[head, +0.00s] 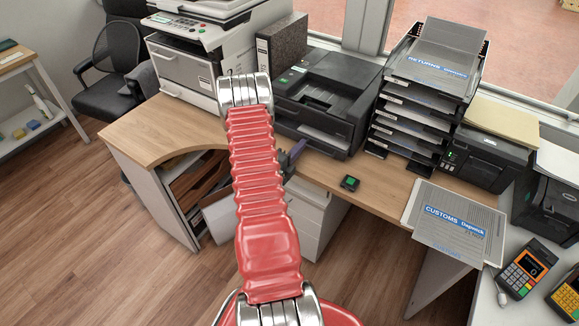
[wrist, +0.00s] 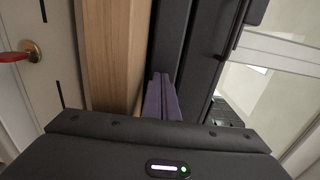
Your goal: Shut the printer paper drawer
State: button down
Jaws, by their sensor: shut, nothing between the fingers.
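The black printer (head: 335,82) stands on the wooden desk, left of the stacked trays. Its paper drawer (head: 318,140) is low on its front and appears to jut out toward the desk's front edge. My gripper (head: 298,148) is just in front of the drawer's left part, partly hidden behind my red arm. In the wrist view, its two purple fingers (wrist: 163,98) are shut together and empty. They point along the gap between the wooden desk edge and the printer's dark front. I cannot tell whether the fingertips touch the drawer.
A white copier (head: 195,55) and a dark box file (head: 281,45) stand left of the printer. A stacked tray rack (head: 410,115) is close on its right. The floor before the desk is open.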

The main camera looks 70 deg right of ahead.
jog(key=shift+d, duration=0.35)
jog(key=shift+a, duration=0.15)
jog(key=shift+w+a, duration=0.1)
jog(key=shift+a, duration=0.1)
jog(key=w+a, duration=0.2)
jog(key=a, duration=1.1)
jog(key=shift+w, duration=0.25)
jog(key=c, duration=2.5)
grip_release()
